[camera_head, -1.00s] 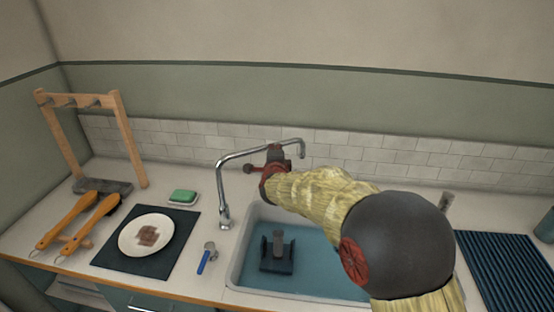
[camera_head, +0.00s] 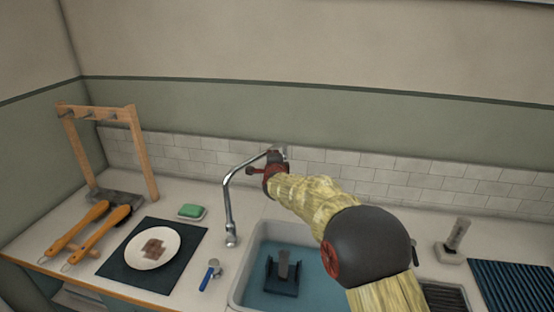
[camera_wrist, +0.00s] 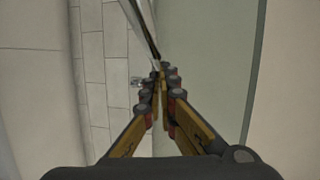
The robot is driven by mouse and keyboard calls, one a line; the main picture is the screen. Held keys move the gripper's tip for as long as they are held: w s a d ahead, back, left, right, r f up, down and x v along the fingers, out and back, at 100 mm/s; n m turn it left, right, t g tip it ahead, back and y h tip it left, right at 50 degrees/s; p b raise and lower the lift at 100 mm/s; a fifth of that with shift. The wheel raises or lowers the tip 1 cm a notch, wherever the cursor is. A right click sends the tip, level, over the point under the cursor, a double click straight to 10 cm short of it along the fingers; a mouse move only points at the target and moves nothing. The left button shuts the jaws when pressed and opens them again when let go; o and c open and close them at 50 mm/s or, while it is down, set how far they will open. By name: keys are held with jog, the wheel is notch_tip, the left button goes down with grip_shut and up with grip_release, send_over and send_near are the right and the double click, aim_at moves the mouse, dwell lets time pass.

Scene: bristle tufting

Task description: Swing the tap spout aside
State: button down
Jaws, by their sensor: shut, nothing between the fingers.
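The chrome tap (camera_head: 228,205) stands on the counter at the left rear corner of the sink. Its spout (camera_head: 246,164) runs up and back to the right toward the tiled wall. My gripper (camera_head: 277,152) is at the far end of the spout and partly hides its tip. In the wrist view the spout (camera_wrist: 141,32) comes down to the fingertips of my gripper (camera_wrist: 160,70). The fingers are together with nothing held between them. The spout lies against or just beside the fingertips; I cannot tell which.
The sink (camera_head: 247,270) holds blue water and a dark block-like object (camera_head: 283,276). To the left are a plate (camera_head: 152,247) on a dark mat, a green sponge (camera_head: 191,211), brushes (camera_head: 84,235) and a wooden rack (camera_head: 140,150). The tiled wall (camera_head: 340,176) is close behind my gripper.

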jog(key=w+a+p, duration=0.1)
jog(key=w+a, duration=0.1)
jog(key=shift+w+a+r, duration=0.1)
jog(key=shift+w+a, duration=0.2)
jog(key=shift+a, duration=0.05)
jog(key=shift+w+a+p, duration=0.7)
jog(key=shift+a+p, duration=0.05)
jog(key=shift+a, duration=0.25)
